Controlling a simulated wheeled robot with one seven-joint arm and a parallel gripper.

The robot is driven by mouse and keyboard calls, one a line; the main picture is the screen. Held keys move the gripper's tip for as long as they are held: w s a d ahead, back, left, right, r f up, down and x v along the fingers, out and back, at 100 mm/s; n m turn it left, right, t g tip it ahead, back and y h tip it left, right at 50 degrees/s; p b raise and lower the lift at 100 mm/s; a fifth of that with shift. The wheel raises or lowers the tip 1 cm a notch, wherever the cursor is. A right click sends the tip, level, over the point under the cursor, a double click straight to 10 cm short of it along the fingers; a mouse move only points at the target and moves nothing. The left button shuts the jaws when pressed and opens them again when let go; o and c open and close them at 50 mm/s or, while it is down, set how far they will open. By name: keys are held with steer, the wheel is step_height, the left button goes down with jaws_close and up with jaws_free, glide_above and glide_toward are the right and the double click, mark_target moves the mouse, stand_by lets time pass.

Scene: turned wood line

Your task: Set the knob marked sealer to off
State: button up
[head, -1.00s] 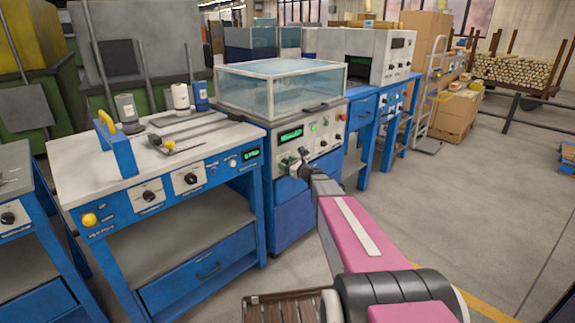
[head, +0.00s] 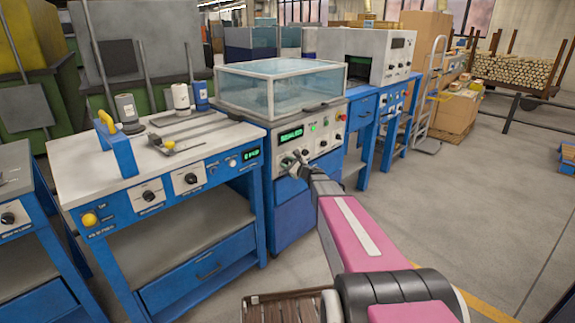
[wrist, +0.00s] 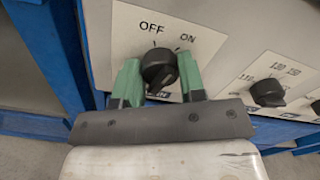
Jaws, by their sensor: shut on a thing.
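In the wrist view a black knob (wrist: 159,68) sits on a pale panel, with OFF printed above it and ON up to its right. My gripper (wrist: 158,82) has its green fingers on either side of the knob and is shut on it. The knob's grip slants from upper left to lower right; I cannot tell clearly which mark it points to. A label below it is mostly hidden by my gripper. In the head view my gripper (head: 297,166) is at the front panel of the blue machine (head: 292,222) with the clear cover, and hides the knob.
A second black knob (wrist: 267,92) with a number scale is close to the right on the same panel. A lit green display (head: 290,136) is above my gripper. A red button (head: 341,117) is to the right. A workbench (head: 150,170) stands to the left; open floor lies right.

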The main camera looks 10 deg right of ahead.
steer(key=n, duration=0.4)
steer(key=shift+n, duration=0.3)
steer(key=shift+f+n, duration=0.1)
steer(key=shift+n, duration=1.7)
steer(key=o, duration=0.9)
steer(key=v, duration=1)
steer(key=shift+s+d, duration=0.15)
steer(key=shift+s, duration=0.2)
